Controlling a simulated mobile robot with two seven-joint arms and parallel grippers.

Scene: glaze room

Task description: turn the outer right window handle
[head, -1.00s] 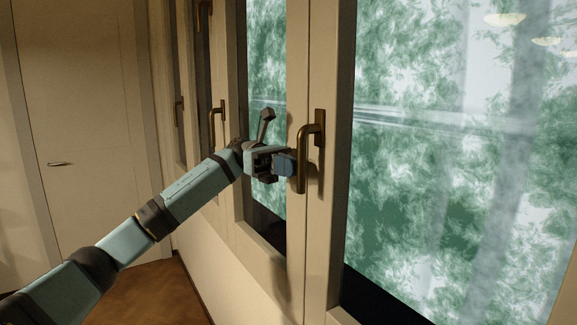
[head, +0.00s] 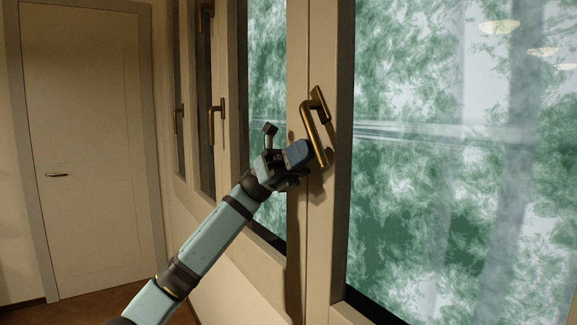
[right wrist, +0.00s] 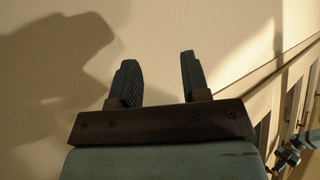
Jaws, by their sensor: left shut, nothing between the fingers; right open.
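The brass window handle (head: 316,136) sits on the frame nearest me in the head view. Its grip hangs down and is tilted, with the lower end toward the right. My left gripper (head: 300,151) is shut and empty at the left side of the grip. Its fingertips are against or very close to the grip; I cannot tell if they touch. My right gripper (right wrist: 157,80) is open and empty in the right wrist view, facing a bare pale surface.
Further window handles (head: 217,124) hang on the frames to the left. A closed door (head: 85,150) with a lever stands at the far left. The window glass (head: 440,170) fills the right side. Brown floor shows at the lower left.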

